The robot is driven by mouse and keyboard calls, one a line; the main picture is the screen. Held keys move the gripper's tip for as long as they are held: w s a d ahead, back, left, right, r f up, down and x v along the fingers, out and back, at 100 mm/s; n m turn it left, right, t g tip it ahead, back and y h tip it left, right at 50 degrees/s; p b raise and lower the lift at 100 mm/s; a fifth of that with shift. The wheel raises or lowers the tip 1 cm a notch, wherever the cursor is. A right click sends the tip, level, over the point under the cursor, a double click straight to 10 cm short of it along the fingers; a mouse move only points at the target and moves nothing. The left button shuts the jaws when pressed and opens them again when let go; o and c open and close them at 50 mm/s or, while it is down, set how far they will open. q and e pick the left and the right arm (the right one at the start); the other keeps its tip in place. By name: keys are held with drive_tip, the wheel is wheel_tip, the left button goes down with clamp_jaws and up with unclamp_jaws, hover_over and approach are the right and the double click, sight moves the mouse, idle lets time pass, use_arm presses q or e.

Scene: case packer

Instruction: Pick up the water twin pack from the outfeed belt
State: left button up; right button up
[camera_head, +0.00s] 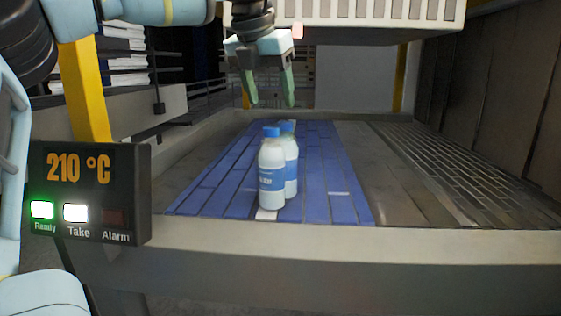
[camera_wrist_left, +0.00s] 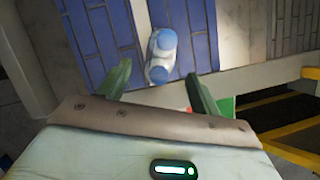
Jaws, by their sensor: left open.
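The water twin pack (camera_head: 272,178) is two white bottles with blue caps and blue labels. It stands upright on the blue outfeed belt (camera_head: 219,175), near the belt's front end, one bottle partly behind the other. My left gripper (camera_head: 272,103) hangs above and behind the pack in the head view, with green fingers apart and nothing between them. In the left wrist view the twin pack (camera_wrist_left: 161,56) shows from above, just beyond and between the open fingers (camera_wrist_left: 158,88). The gripper does not touch it. My right gripper is not in view.
A display (camera_head: 90,192) reading 210 °C stands at the left front, its Ready and Take lamps lit and Alarm dark. A pale front rail (camera_head: 350,243) borders the belt. A white slotted housing (camera_head: 370,15) hangs above. Grey surface and mesh lie right of the belt.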

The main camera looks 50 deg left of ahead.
sight(278, 123)
use_arm(q)
drive_tip(key=shift+s+d, duration=0.1)
drive_tip(key=shift+f, duration=0.15)
drive_tip(key=shift+x, duration=1.1)
drive_tip(key=shift+d+p+x, duration=0.15)
drive_tip(key=shift+p+x, duration=0.05)
drive_tip(key=shift+x, duration=1.1)
drive_tip(key=shift+d+p+x, duration=0.1)
drive_tip(key=shift+p+x, duration=0.05)
drive_tip(key=shift+x, duration=1.15)
drive_tip(key=shift+c, duration=0.3)
clamp_jaws()
